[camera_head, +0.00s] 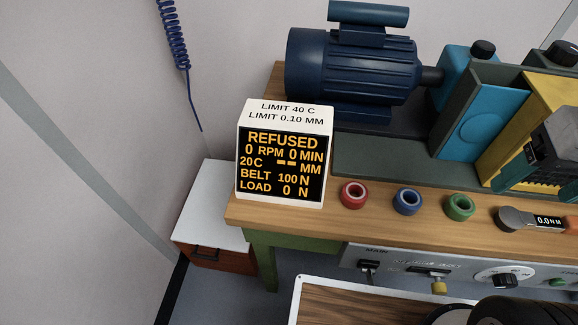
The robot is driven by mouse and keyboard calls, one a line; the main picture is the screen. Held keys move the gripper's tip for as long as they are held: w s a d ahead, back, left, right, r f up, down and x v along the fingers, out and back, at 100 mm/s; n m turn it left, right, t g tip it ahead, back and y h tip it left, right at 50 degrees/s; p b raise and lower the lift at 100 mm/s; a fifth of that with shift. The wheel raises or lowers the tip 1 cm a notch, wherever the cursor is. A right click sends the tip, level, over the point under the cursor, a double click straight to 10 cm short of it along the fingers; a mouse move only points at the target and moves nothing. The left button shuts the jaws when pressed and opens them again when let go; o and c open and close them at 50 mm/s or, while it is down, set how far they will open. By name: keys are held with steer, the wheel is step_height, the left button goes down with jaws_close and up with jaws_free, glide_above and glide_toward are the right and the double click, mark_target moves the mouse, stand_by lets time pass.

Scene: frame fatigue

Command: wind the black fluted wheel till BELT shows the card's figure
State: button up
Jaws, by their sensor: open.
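The display box (284,160) stands on the bench's left end. Its amber screen reads REFUSED, 0 RPM, 0 MIN, 20 C, dashes for MM, BELT 100 N and LOAD 0 N. Its white top reads LIMIT 40 C and LIMIT 0.10 MM. I see no card with a belt figure. I cannot tell whether either is the fluted wheel. My gripper (540,175), dark grey with teal strips, is open at the right edge, partly cut off, in front of the yellow block.
A dark blue motor (350,70) stands behind the display. A switch panel (400,264) is below. A blue coiled cord (174,40) hangs left.

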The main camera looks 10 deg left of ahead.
stand_by(0.8)
steer(key=m+g, duration=0.2)
glide_toward(569, 46)
steer(key=s+f, duration=0.1)
steer(key=s+a+f, duration=0.1)
steer(key=f, duration=0.1)
steer(key=s+a+f, duration=0.1)
steer(key=f, duration=0.1)
steer(key=shift+s+a+f, duration=0.2)
steer(key=shift+s, duration=0.2)
steer(key=shift+w+d+r+n, duration=0.15)
steer(key=shift+w+d+r, duration=0.2)
steer(key=shift+w, duration=0.2)
steer(key=shift+w+d+r+n, duration=0.15)
steer(key=shift+w+d+r, duration=0.15)
steer(key=shift+w, duration=0.25)
steer(key=r, duration=0.1)
steer(key=w+r, duration=0.1)
steer(key=r, duration=0.1)
steer(key=shift+w+d+t+h, duration=0.15)
steer(key=shift+d+t+h, duration=0.15)
steer(key=shift+h, duration=0.1)
steer(key=shift+n, duration=0.3)
step_height(569, 46, down, 7)
steer(key=shift+d+r, duration=0.1)
steer(key=shift+f, duration=0.5)
